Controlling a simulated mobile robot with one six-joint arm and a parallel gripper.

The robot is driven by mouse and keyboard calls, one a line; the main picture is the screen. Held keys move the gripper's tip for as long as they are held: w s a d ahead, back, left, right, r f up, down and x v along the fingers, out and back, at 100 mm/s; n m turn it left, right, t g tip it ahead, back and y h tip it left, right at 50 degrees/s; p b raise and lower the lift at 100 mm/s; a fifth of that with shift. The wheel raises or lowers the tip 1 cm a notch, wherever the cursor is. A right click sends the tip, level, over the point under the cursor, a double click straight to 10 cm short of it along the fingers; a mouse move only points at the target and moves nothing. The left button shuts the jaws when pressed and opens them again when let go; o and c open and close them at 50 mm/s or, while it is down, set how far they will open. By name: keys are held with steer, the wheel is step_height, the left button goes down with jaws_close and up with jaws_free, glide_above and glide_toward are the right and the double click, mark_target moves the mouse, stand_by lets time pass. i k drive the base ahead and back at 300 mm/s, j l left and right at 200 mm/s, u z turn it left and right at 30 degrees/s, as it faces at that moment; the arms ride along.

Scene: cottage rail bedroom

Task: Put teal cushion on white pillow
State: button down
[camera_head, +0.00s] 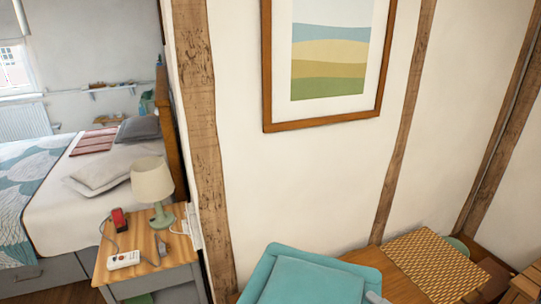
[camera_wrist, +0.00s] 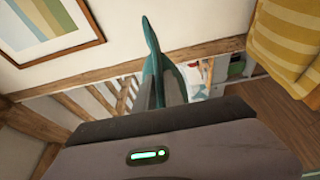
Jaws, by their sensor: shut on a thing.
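The teal cushion (camera_head: 312,282) shows at the bottom middle of the head view, large and close, its lower part cut off by the frame. In the wrist view the teal cushion (camera_wrist: 152,45) is seen edge-on, standing up from between the jaws. My gripper (camera_wrist: 165,88) is shut on it; the grip itself is partly hidden by the wrist body. In the head view only a small grey bit shows at the cushion's right edge. The white pillow (camera_head: 105,168) lies on the bed at the left, beyond the nightstand, well apart from the cushion.
A wooden nightstand (camera_head: 172,253) with a lamp (camera_head: 153,182), a red item and a white remote stands before the bed (camera_head: 60,208). A timber post (camera_head: 203,130) and wall are right of it. A woven-topped table (camera_head: 430,262) stands at lower right. A grey pillow (camera_head: 138,128) lies by the headboard.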

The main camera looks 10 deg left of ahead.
mark_target(119, 159)
steer(key=j+u, duration=0.1)
steer(key=j, duration=0.5)
steer(key=j+u, duration=0.1)
steer(key=j, duration=1.15)
steer(key=j+u, duration=0.15)
steer(key=j, duration=0.45)
steer(key=i+j+u, duration=0.1)
steer(key=j, duration=0.5)
steer(key=i+j+u, duration=0.1)
steer(key=j, duration=0.5)
steer(key=i+j+u, duration=0.1)
steer(key=j, duration=0.5)
steer(key=i+j+u, duration=0.1)
steer(key=i+j, duration=0.15)
steer(key=i, duration=0.35)
steer(key=i+j+u, duration=0.1)
steer(key=i, duration=0.5)
steer(key=i+j+u, duration=0.1)
steer(key=i+j, duration=0.15)
steer(key=i, duration=0.35)
steer(key=i+j+u, duration=0.1)
steer(key=i, duration=0.5)
